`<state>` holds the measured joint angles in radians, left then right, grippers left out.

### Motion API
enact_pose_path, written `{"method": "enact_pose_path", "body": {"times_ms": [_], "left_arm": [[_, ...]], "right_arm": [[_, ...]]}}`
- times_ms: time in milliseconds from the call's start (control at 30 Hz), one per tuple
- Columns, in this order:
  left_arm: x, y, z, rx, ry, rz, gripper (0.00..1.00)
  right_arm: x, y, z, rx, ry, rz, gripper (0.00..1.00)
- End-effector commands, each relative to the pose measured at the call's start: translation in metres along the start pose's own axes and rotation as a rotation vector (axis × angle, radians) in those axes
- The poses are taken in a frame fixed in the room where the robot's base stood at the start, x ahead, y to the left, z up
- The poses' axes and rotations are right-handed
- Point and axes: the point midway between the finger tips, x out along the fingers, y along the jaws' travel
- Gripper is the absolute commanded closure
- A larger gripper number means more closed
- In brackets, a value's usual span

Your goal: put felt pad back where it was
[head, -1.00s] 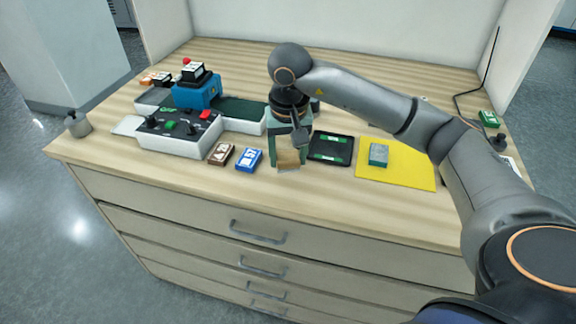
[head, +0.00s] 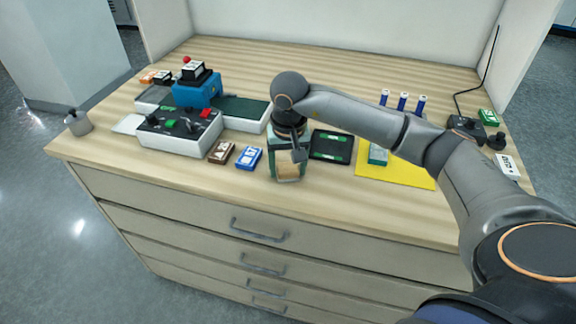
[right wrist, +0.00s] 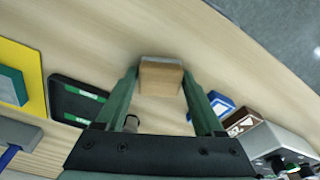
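The felt pad appears to be the small tan block with a greyish face (right wrist: 161,78), seen between the fingers in the right wrist view. It also shows in the head view (head: 288,172), near the table's front edge. My right gripper (head: 288,170) points down over the front middle of the table, its two green fingers on either side of the block. In the right wrist view the fingertips (right wrist: 160,76) lie against its sides, so the gripper looks shut on it. The block is at or just above the wood; I cannot tell whether it touches. My left gripper is out of view.
A blue box (head: 249,158) and a brown box (head: 221,152) lie left of the gripper. A black tray with green strips (head: 331,146) lies close right, then a yellow mat (head: 400,176) with a grey-green block (head: 378,155). The laminating machine (head: 178,136) stands left. Wood in front is clear.

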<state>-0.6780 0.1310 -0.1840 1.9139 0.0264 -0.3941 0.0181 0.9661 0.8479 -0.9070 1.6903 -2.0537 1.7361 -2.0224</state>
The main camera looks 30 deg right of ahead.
Motion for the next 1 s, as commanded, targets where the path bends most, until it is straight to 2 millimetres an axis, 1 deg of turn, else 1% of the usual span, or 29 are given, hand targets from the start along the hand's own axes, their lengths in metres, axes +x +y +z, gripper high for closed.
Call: {"method": "enact_pose_path", "body": {"times_ms": [33,167,433,567,667,900,1000], "left_arm": [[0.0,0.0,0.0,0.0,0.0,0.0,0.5],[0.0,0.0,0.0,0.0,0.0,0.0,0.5],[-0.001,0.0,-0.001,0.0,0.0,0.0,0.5],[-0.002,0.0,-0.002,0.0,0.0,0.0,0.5],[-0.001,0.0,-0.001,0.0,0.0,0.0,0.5],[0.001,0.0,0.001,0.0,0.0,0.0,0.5],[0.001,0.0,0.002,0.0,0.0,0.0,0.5]], "right_arm": [[0.0,0.0,0.0,0.0,0.0,0.0,0.23],[0.0,0.0,0.0,0.0,0.0,0.0,0.09],[-0.002,0.0,0.0,0.001,0.0,0.0,0.08],[-0.01,0.0,-0.001,0.0,0.003,-0.002,0.08],[-0.028,-0.001,-0.002,0.001,0.005,-0.003,0.08],[-0.081,-0.001,-0.002,0.0,0.005,-0.003,0.08],[-0.099,-0.001,-0.001,0.0,0.004,-0.003,0.08]]}}
